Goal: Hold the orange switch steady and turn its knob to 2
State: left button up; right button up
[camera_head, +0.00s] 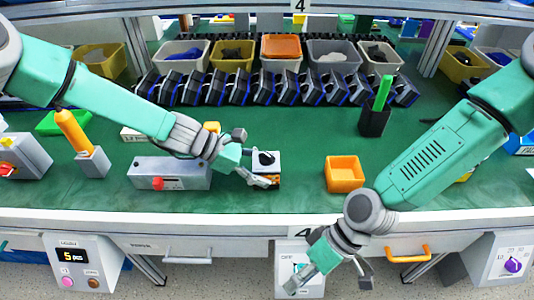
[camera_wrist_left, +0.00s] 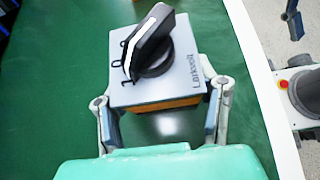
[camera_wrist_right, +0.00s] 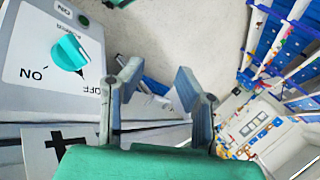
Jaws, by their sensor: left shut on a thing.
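The orange switch (camera_head: 266,170) is a small box on the green table, with a grey top and a black knob (camera_head: 266,158). In the left wrist view its orange base (camera_wrist_left: 170,103) shows below the grey face (camera_wrist_left: 185,75), and the black knob (camera_wrist_left: 152,45) has a white line slanting towards the marks at the left. The exact setting is hard to tell. My left gripper (camera_head: 258,180) is shut on the switch, with one finger on each side of the box. My right gripper (camera_head: 328,276) is open and empty, low beyond the table's front edge, apart from the switch.
An orange bin (camera_head: 344,174) stands right of the switch. A grey box with a red button (camera_head: 180,182) lies left of it. A panel with a teal knob (camera_wrist_right: 68,53) is near my right gripper. Black holders (camera_head: 260,90) line the back. Green table between switch and bin is clear.

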aim_at(266, 154)
jog(key=w+a+r+n, duration=0.1)
jog(key=w+r, duration=0.2)
jog(key=w, duration=0.1)
jog(key=w+a+r+n+h, duration=0.1)
jog(key=w+r, duration=0.3)
jog(key=w, duration=0.1)
jog(key=w+a+r+n+h, duration=0.1)
jog(key=w+a+r, duration=0.1)
jog(key=w, duration=0.3)
jog(key=shift+r, duration=0.75)
jog(key=w+a+r+m+t+h, duration=0.1)
jog(key=w+r+t+h, duration=0.1)
jog(key=w+r, duration=0.35)
jog(key=w+a+r+t+h, duration=0.2)
jog(key=w+r+h, duration=0.15)
jog(key=r, duration=0.35)
jog(key=shift+y, duration=0.35)
jog(key=shift+w+d+f, duration=0.1)
jog(key=shift+w+f, duration=0.05)
jog(key=shift+f, duration=1.3)
jog(key=shift+w+d+f, duration=0.1)
jog(key=shift+f, duration=1.35)
jog(key=shift+w+f, duration=0.15)
jog(key=shift+f, duration=1.3)
grip_shut()
